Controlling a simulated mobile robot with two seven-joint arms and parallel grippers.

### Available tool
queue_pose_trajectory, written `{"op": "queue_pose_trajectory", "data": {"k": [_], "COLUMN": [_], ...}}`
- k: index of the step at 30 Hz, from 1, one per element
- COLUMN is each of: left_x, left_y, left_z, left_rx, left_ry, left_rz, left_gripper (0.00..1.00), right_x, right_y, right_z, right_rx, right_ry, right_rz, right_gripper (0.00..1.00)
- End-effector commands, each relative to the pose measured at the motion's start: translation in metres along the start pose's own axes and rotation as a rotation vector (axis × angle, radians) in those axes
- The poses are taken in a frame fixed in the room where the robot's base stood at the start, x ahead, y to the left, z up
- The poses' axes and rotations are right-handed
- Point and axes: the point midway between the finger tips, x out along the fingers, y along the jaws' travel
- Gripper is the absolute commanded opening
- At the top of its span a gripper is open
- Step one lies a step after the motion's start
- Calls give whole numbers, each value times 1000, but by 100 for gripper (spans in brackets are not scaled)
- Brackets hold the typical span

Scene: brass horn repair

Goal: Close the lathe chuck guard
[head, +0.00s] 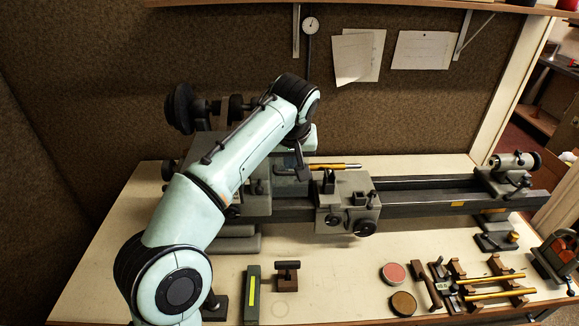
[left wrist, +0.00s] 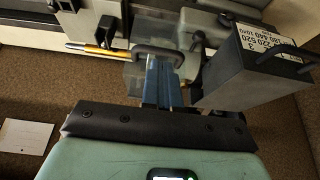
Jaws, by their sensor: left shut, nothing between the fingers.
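The lathe (head: 400,203) runs along the bench, its headstock end partly hidden behind my left arm. The chuck guard is a clear panel (left wrist: 137,76) with a dark bar handle (left wrist: 157,51) in the left wrist view; the handle also shows in the head view (head: 302,171). My left gripper (left wrist: 161,66) is shut and empty, its blue fingers pointing at the handle. I cannot tell whether they touch it. In the head view the left gripper (head: 292,160) is mostly hidden by its wrist. The guard's exact angle over the chuck is unclear. My right gripper is not in view.
A brass rod (head: 335,166) sticks out right of the chuck area. The carriage (head: 346,203) and tailstock (head: 510,170) sit on the bed. A labelled box (left wrist: 250,70) stands close beside the left gripper. Tools, tins (head: 394,273) and a rack (head: 470,285) occupy the front bench.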

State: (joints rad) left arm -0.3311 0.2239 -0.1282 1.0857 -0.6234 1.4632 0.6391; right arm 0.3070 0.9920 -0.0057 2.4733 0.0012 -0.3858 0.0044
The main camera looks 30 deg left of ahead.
Motion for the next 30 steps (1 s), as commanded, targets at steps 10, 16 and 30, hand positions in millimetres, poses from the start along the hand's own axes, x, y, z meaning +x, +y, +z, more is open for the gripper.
{"op": "queue_pose_trajectory", "data": {"k": [10, 16, 30], "left_x": [39, 41, 59], "left_y": [0, 0, -1], "left_z": [0, 0, 14], "left_rx": [0, 0, 2], "left_ry": [0, 0, 109], "left_rz": [1, 1, -3], "left_gripper": [0, 0, 0], "right_x": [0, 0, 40], "right_y": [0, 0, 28], "right_z": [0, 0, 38], "right_rx": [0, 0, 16], "right_ry": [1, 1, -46], "right_rz": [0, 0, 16], "right_gripper": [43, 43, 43]}}
